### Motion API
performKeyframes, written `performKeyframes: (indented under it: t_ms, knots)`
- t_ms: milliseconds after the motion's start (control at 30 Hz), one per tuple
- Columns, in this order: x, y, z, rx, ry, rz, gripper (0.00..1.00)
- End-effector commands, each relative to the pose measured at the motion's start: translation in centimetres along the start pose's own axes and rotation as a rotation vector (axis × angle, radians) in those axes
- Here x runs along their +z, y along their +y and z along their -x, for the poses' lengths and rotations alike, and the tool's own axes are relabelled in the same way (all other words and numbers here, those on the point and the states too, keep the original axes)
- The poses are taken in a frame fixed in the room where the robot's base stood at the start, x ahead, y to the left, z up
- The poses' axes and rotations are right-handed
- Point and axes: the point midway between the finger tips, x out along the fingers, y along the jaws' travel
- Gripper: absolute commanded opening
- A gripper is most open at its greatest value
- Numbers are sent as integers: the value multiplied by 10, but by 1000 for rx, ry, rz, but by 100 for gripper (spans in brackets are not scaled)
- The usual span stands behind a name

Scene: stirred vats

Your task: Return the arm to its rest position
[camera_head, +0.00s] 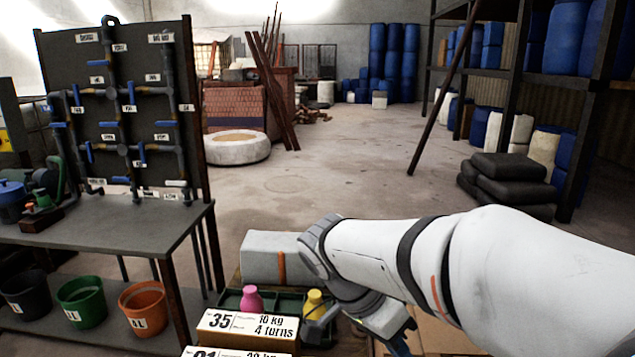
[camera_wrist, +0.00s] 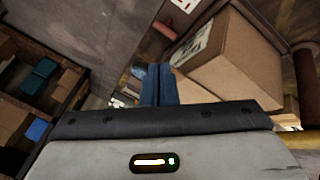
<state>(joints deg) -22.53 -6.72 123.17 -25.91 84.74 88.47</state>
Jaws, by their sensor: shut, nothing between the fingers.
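My white arm reaches in from the right of the head view and bends back down towards the bottom edge. My gripper (camera_wrist: 156,84) shows in the wrist view as two blue fingers pressed together with nothing between them. In the head view only a little of its blue part shows near the bottom edge, below my arm. The fingertips are hidden there. In the wrist view a cardboard box (camera_wrist: 240,62) with a white label lies just right of the fingers; I cannot tell if they touch it.
A dark tray (camera_head: 232,300) holds a pink bottle (camera_head: 252,299) and a yellow bottle (camera_head: 315,304), close to my arm. A valve board (camera_head: 115,110) stands on the left bench (camera_head: 110,238). Open floor (camera_head: 335,180) lies beyond.

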Motion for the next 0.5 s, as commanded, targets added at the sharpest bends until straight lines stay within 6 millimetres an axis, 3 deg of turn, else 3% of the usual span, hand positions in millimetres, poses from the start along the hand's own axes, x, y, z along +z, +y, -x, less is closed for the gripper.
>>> performKeyframes:
  t_ms: [33,233,500]
  knots:
    - [-7,15,10,-39,-45,78,0]
    - [-8,41,19,-249,-145,418,0]
    - [-13,65,40,-553,-76,775,0]
